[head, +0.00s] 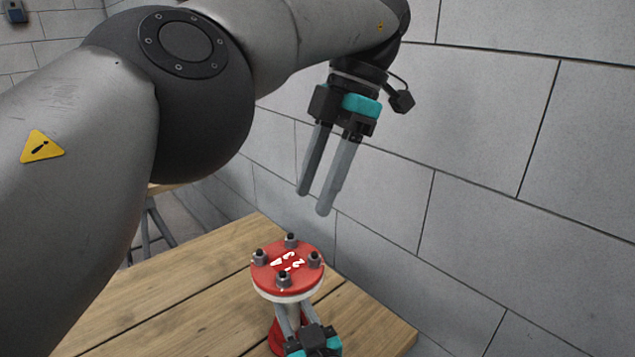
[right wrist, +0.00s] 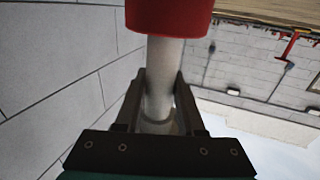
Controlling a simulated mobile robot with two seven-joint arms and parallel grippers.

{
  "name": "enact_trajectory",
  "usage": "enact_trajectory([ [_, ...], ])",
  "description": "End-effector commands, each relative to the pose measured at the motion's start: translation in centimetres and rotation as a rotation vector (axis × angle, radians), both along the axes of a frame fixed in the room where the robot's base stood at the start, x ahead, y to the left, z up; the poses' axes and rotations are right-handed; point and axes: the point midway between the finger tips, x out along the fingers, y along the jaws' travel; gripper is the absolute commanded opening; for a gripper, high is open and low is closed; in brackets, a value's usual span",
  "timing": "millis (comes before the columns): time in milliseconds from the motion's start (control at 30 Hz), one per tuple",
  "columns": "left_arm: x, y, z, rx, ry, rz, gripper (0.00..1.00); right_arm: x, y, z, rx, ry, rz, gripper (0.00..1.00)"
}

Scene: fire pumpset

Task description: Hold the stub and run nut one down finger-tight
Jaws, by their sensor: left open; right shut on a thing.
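The red flange (head: 272,278) with white markings on top stands upright on the wooden table. Several grey nuts on studs sit around its rim, including a front nut (head: 283,280), a right nut (head: 315,260), a back nut and a left nut. My right gripper (head: 290,312) is shut on the pale stub (head: 294,316) below the flange; the stub also shows between its fingers in the right wrist view (right wrist: 160,75). My left gripper (head: 312,204) is open and empty, pointing down above the flange, clear of the nuts. Which nut is number one I cannot tell.
The wooden table (head: 190,290) is bare left of the flange; its right corner lies close to the grey block wall (head: 490,130). A stool-like stand (head: 150,225) is at the back left. A red fixture (right wrist: 290,48) shows in the right wrist view.

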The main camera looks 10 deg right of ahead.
Motion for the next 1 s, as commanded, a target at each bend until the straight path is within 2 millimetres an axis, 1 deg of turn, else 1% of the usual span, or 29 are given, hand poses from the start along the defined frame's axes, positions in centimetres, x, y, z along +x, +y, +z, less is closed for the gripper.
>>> enact_trajectory([
  [133, 0.0, 0.0, 0.0, 0.0, 0.0, 0.0, 0.54, 0.0, 0.0, 0.0, 0.001, 0.0, 0.0, 0.0],
  [167, 0.0, 0.0, 0.0, 0.0, 0.0, 0.0, 0.54, 0.0, 0.0, 0.0, 0.001, 0.0, 0.0, 0.41],
  [433, 0.0, 0.0, 0.0, 0.001, 0.0, 0.0, 0.54, 0.0, 0.0, 0.0, 0.0, 0.0, 0.0, 0.72],
  [467, 0.0, 0.0, 0.0, 0.001, 0.0, 0.0, 0.54, 0.0, 0.0, 0.0, 0.0, 0.0, 0.0, 0.73],
  [767, 0.0, 0.0, 0.0, 0.001, 0.0, 0.0, 0.54, -0.2, -0.1, 0.0, 0.0, 0.0, 0.0, 0.73],
  [867, 0.0, 0.0, 0.0, 0.001, 0.0, 0.0, 0.54, -0.8, -0.2, -0.1, 0.002, 0.002, 0.001, 0.73],
  [1000, 0.0, 0.0, 0.0, 0.001, 0.0, 0.0, 0.54, -2.4, -0.8, -0.1, 0.002, 0.004, -0.001, 0.73],
])
